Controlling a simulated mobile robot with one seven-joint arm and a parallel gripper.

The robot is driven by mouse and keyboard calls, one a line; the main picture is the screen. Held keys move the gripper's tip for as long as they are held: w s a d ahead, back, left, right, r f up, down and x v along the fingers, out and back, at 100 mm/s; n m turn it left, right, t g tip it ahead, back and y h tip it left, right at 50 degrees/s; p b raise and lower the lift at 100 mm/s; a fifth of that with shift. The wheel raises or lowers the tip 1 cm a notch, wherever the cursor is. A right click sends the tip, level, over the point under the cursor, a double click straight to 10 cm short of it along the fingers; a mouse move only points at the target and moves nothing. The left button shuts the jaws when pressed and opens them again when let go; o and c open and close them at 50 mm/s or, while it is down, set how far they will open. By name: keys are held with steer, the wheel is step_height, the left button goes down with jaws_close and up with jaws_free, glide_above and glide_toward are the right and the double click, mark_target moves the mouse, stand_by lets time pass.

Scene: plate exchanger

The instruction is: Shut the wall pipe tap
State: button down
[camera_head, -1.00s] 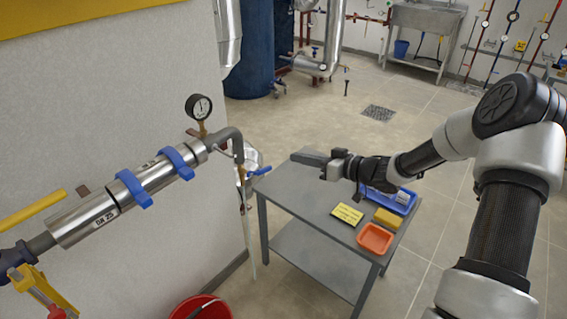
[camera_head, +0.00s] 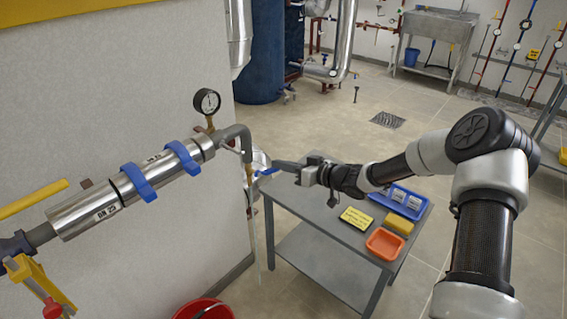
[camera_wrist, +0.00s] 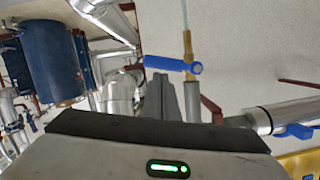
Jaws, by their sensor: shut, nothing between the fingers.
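The wall pipe tap has a blue lever (camera_head: 266,172) and a brass body (camera_head: 249,176) on the downward end of the wall pipe. The lever sticks out sideways, across the line of the downpipe. In the wrist view the blue lever (camera_wrist: 168,64) lies just beyond my fingertips and crosses the brass and grey pipe. My gripper (camera_head: 277,164) is shut and empty, with its fingertips close to the lever's free end. I cannot tell whether they touch. In the wrist view the shut fingers (camera_wrist: 164,84) point at the lever.
A pressure gauge (camera_head: 207,102) stands on the silver pipe (camera_head: 134,184) above the tap. A grey table (camera_head: 310,215) below my gripper bears a blue tray (camera_head: 408,207), an orange tray (camera_head: 377,252), and yellow items. A red bucket (camera_head: 190,310) stands on the floor by the wall.

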steer(key=shift+f+m+p, duration=0.4)
steer(key=shift+m+p, duration=0.2)
stand_by(0.3)
step_height(320, 180, down, 7)
steer(key=s+a+m+g+y+b, duration=0.1)
steer(key=s+a+m+y+b, duration=0.1)
steer(key=m, duration=0.8)
steer(key=shift+s+r+m+y, duration=0.15)
steer(key=shift+s+m+y, duration=0.2)
steer(key=shift+y, duration=0.35)
steer(key=shift+s+a, duration=0.15)
steer(key=shift+a, duration=0.05)
